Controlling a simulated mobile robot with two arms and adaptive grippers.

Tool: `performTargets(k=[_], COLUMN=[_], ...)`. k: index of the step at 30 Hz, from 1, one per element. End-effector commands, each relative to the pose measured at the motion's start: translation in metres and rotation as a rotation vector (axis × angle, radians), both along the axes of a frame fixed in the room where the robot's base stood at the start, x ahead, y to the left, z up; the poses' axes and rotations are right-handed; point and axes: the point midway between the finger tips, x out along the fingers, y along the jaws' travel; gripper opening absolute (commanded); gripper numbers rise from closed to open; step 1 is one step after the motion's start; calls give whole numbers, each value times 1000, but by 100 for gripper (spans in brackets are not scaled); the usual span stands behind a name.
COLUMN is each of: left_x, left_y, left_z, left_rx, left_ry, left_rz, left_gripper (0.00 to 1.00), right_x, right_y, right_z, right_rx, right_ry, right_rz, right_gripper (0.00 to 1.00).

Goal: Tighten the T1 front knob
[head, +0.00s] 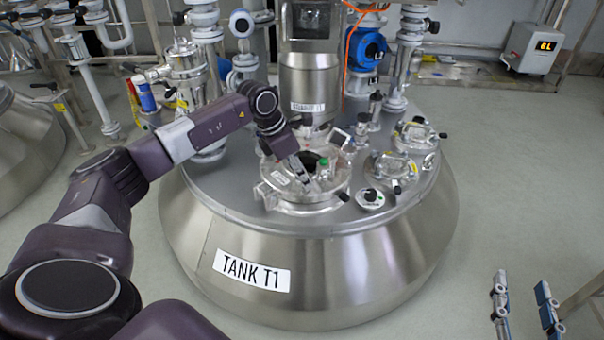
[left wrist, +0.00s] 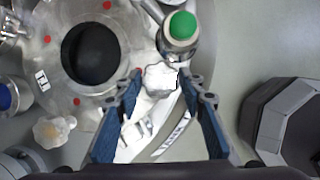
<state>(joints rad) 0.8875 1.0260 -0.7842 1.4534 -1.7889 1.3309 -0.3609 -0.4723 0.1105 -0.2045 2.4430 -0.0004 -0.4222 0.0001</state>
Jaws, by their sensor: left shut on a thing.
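Tank T1 (head: 340,265) is a wide steel vessel with its name label on the front. A round hatch with a clear, bolted rim (head: 318,203) sits on its top. My left gripper (head: 306,180) reaches down to the hatch rim. In the left wrist view, its blue fingers (left wrist: 161,78) are shut on a white lobed knob (left wrist: 160,79) beside the dark hatch opening (left wrist: 92,53). In the head view the gripper hides this knob. My right gripper (head: 520,278) shows at the lower right, open and empty, away from the tank.
A green-topped fitting (left wrist: 180,30) stands close by the held knob. Another pale knob (left wrist: 54,130) lies along the rim. Smaller ports (head: 390,168) are on the tank's right, pipes and valves behind. The right floor is clear.

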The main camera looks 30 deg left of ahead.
Motion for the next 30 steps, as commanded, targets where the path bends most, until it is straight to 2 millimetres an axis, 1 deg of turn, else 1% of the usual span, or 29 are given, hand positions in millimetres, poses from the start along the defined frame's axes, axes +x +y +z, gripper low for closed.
performTargets(k=[5,8,12,15,18,24,30], left_x=[0,1,1,2,2,2,2], left_y=[0,1,1,2,2,2,2], left_z=[1,2,2,2,1,1,0], left_rx=[0,0,0,0,-1,0,1], left_ry=[1,2,2,2,2,0,-1], left_rz=[-20,-73,-189,-272,-343,-414,-418], left_gripper=[12,12,12,12,12,12,12], right_x=[0,-4,-11,-17,-20,-23,-23], right_y=[0,-4,-10,-13,-14,-16,-16], right_z=[-1,-21,-46,-60,-69,-75,-75], right_rx=[-3,-24,-54,-69,-78,-84,-85], right_ry=[13,96,214,277,313,342,343], right_rz=[-1,-6,-14,-18,-20,-22,-22], right_gripper=[40,40,40,40,40,40,40])
